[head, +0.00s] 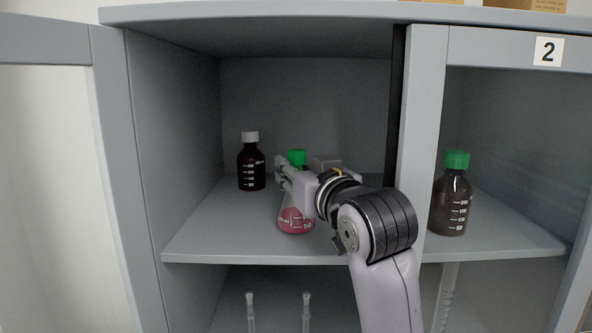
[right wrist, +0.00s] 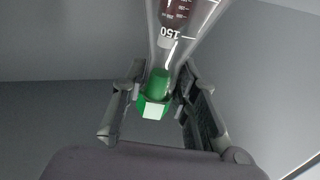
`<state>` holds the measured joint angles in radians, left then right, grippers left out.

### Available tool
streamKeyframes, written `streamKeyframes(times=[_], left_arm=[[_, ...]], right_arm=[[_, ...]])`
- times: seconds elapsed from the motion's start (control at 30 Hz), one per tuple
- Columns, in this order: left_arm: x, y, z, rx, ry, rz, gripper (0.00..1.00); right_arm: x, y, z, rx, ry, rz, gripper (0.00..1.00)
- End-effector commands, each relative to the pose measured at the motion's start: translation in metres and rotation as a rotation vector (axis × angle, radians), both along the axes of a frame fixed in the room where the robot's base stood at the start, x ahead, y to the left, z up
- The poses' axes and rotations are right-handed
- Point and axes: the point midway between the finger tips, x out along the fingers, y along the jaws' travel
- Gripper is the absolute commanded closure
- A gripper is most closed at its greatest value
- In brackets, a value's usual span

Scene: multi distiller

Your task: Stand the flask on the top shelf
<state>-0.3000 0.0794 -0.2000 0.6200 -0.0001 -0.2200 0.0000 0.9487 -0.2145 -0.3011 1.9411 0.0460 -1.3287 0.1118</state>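The flask (head: 296,222) is conical glass with pink liquid, white markings and a green cap (head: 297,157). In the head view it is upright at the top shelf (head: 205,240) of the open cabinet section; I cannot tell if its base touches the shelf. My right gripper (head: 291,176) reaches in from the right at its neck, hiding part of it. My left gripper is not in view.
A brown bottle with a white cap (head: 251,167) stands on the shelf to the left. A dark bottle with a green cap (head: 452,200) is behind the right door (head: 424,110), marked 2. Thin glassware (head: 306,312) stands below. The shelf's front left is clear.

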Motion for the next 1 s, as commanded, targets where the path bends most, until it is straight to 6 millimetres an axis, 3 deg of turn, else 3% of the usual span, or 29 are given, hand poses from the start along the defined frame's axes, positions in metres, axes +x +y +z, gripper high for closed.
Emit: streamKeyframes(times=[0.17,0.57,1.0], left_arm=[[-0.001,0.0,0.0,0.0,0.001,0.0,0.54],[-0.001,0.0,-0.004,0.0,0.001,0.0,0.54],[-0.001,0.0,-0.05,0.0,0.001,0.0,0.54]], right_arm=[[0.0,0.0,0.0,0.0,0.0,0.0,0.58],[-0.005,-0.002,0.001,0.001,-0.003,0.0,0.58],[-0.085,-0.035,0.0,0.003,-0.006,0.0,0.58]])
